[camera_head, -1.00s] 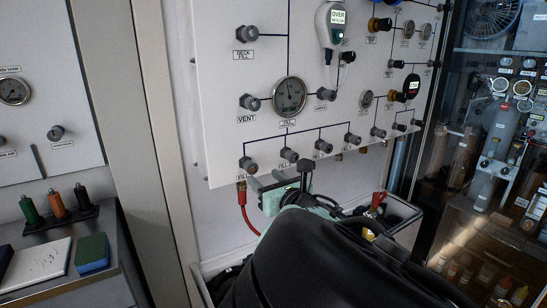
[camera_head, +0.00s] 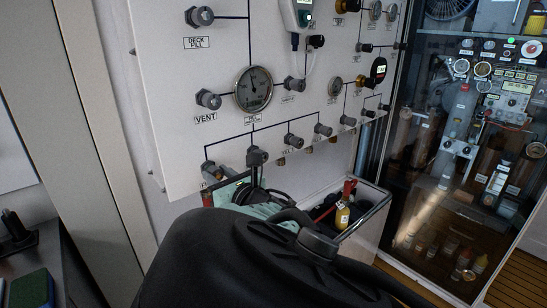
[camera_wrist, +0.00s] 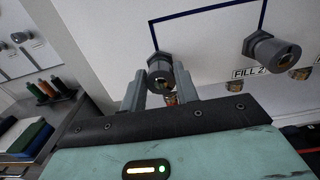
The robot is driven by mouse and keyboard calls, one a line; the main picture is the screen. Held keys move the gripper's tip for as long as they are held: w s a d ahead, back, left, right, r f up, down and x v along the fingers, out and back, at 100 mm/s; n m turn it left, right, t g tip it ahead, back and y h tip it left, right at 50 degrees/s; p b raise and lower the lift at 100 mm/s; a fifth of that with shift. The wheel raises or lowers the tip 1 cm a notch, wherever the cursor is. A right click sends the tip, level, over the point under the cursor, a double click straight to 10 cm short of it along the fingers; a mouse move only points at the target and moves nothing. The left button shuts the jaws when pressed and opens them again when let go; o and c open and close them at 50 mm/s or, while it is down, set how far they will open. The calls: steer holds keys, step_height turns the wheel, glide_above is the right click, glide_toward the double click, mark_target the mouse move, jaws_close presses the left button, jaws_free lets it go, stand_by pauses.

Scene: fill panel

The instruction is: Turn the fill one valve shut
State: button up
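The fill one valve is a grey knob (camera_wrist: 160,73) at the lower left end of the panel's branching line. It also shows in the head view (camera_head: 210,171), partly behind my gripper. Its own label is hidden in the wrist view; the neighbouring knob (camera_wrist: 272,50) reads FILL 2. My gripper (camera_wrist: 160,80) has its two grey fingers apart, one on each side of the fill one knob. The fingers look very close to the knob's sides; I cannot tell whether they touch. In the head view my black arm hides most of the gripper.
The white panel (camera_head: 160,100) carries a round gauge (camera_head: 253,88), the VENT knob (camera_head: 208,99) and several more knobs rightward. Below it stands an open bin (camera_head: 350,205) with a yellow bottle. A glass cabinet (camera_head: 450,150) is at right. A bench with coloured bottles (camera_wrist: 50,88) is at left.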

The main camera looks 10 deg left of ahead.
steer(key=c, duration=0.4)
steer(key=shift+o, duration=0.2)
